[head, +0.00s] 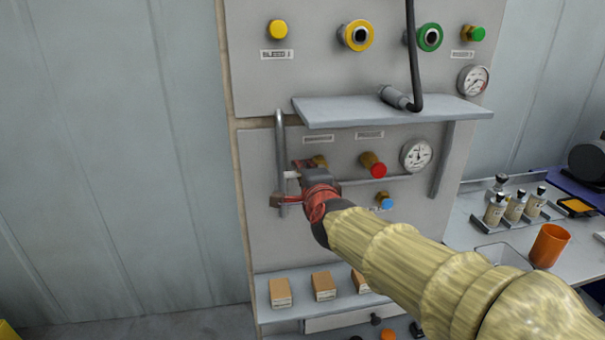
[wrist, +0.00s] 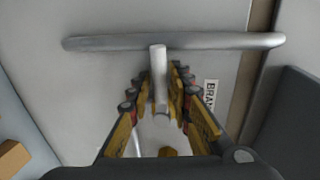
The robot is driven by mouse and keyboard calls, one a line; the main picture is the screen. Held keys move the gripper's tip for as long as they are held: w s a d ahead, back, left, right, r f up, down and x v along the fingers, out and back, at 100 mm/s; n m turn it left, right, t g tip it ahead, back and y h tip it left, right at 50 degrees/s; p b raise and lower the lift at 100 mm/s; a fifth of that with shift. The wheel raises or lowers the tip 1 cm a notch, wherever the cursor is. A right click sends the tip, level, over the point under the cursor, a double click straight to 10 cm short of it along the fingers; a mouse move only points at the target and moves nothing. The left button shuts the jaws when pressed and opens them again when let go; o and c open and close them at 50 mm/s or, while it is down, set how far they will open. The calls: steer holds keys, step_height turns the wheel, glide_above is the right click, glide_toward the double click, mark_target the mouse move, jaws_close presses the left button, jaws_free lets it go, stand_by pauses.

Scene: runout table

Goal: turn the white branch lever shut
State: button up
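The white branch lever (wrist: 160,84) is a short pale rod. It stands between my gripper's fingers in the wrist view, with narrow gaps seeming to show on both sides. In the head view a small pale part of the lever (head: 291,174) shows at my fingertips; my gripper hides the rest. My gripper (head: 283,184) is at the left side of the lower panel. In the wrist view my gripper (wrist: 161,72) is open around the lever, and contact cannot be made out. Part of a brass fitting (wrist: 168,152) shows between the fingers, below the lever's near end.
A grey upright bar (head: 281,145) stands just beyond my fingertips. A shelf (head: 350,110) juts out above, with a hose fitting on it. A red knob (head: 373,164), a blue knob (head: 385,201) and a gauge (head: 416,154) sit to the right. Boxes stand on a lower ledge (head: 300,310).

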steer(key=shift+o, duration=0.8)
steer(key=shift+r, duration=0.1)
steer(key=shift+s, duration=0.25)
steer(key=v, duration=1.1)
steer(key=shift+s, duration=0.25)
steer(key=shift+d, duration=0.1)
